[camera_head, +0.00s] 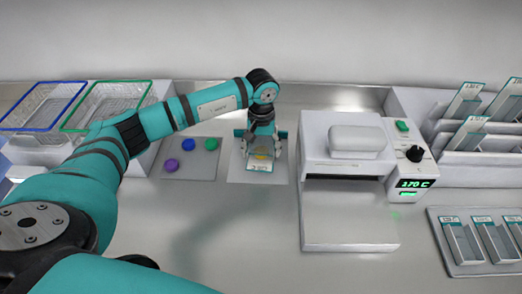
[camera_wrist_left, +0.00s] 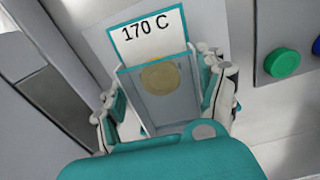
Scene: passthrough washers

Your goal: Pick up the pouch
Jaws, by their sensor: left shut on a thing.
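The pouch (camera_head: 260,164) is a small clear, teal-edged packet with a round yellowish disc inside. A white card marked "170 C" stands out of its top in the left wrist view (camera_wrist_left: 158,92). My left gripper (camera_head: 262,148) comes down from above and is shut on the pouch, with one finger on each side of it in the left wrist view (camera_wrist_left: 168,105). The pouch is over a white mat (camera_head: 240,178); I cannot tell whether it touches the mat. My right gripper does not show.
A white sealer (camera_head: 350,226) reading 170 C stands right of the pouch. A grey pad (camera_head: 205,168) with coloured discs lies to the left. Blue-rimmed (camera_head: 35,112) and green-rimmed (camera_head: 100,112) baskets are farther left. Racks of pouches (camera_head: 478,240) stand at the right.

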